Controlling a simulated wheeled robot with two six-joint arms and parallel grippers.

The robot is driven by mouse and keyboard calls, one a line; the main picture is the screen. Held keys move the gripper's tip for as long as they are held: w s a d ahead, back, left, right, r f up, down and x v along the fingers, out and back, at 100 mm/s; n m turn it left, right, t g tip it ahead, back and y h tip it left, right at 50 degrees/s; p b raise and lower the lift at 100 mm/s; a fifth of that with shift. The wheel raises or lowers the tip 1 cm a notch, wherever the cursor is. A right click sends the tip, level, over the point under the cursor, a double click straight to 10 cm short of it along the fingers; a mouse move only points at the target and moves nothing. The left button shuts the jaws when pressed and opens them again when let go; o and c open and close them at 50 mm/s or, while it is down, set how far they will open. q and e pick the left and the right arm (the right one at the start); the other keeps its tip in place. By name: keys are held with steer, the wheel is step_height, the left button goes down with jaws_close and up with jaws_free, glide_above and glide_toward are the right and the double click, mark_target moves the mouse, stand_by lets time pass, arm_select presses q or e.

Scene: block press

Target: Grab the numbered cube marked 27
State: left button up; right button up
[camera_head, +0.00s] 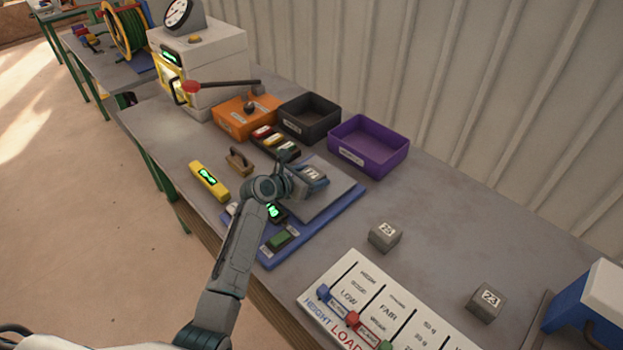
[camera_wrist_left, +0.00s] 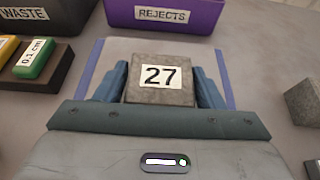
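The grey cube marked 27 (camera_wrist_left: 160,78) sits between the two blue fingers of my left gripper (camera_wrist_left: 161,90) in the left wrist view. The fingers lie against its left and right sides, with no clear gap showing. In the head view the cube (camera_head: 313,173) is over the grey plate (camera_head: 325,203) of a blue-based device, partly covered by the gripper (camera_head: 306,182). I cannot tell whether it rests on the plate or is just above it. My right gripper is not in view.
Cubes marked 25 (camera_head: 384,237) and 23 (camera_head: 486,303) stand on the table to the right. A slider board (camera_head: 345,290) lies in front.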

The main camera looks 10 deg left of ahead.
arm_select(q)
steer(key=c, duration=0.7)
steer(key=shift+c, duration=0.7)
steer(key=shift+r, duration=0.1)
